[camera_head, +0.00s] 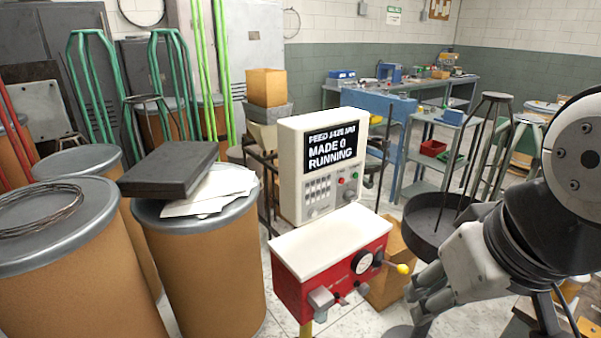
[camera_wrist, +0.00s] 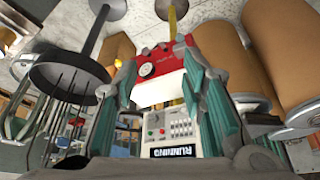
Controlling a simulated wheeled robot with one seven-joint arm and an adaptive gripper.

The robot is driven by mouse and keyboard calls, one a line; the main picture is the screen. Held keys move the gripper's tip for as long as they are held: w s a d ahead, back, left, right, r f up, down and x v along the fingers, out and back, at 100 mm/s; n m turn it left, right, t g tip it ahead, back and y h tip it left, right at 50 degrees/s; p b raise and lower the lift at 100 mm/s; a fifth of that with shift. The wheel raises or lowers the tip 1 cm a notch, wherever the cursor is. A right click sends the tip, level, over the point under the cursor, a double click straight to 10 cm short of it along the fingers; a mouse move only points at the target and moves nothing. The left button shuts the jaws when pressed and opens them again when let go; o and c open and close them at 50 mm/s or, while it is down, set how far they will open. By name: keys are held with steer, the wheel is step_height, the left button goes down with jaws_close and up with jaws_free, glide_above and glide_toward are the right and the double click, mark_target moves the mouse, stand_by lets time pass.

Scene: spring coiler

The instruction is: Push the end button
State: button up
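A white control box (camera_head: 290,165) stands at the centre of the head view. Its dark screen (camera_head: 330,147) reads "MADE 0 RUNNING" under a blurred top line. Small red and green buttons (camera_head: 348,195) and a row of sliders sit below the screen. Their labels are too small to read, so I cannot tell which is the end button. My gripper (camera_head: 420,300) is to the right of and below the box, apart from it. The wrist view shows the gripper (camera_wrist: 155,62) open and empty, with the upside-down control panel (camera_wrist: 172,125) between its fingers.
A red machine with a white top (camera_head: 330,250) and a yellow-knobbed lever (camera_head: 402,268) stands in front of the box, left of my gripper. A dark round tray (camera_head: 432,228) is behind my gripper. Brown drums (camera_head: 205,270) fill the left side.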

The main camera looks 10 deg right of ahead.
jaws_close()
stand_by(1.1)
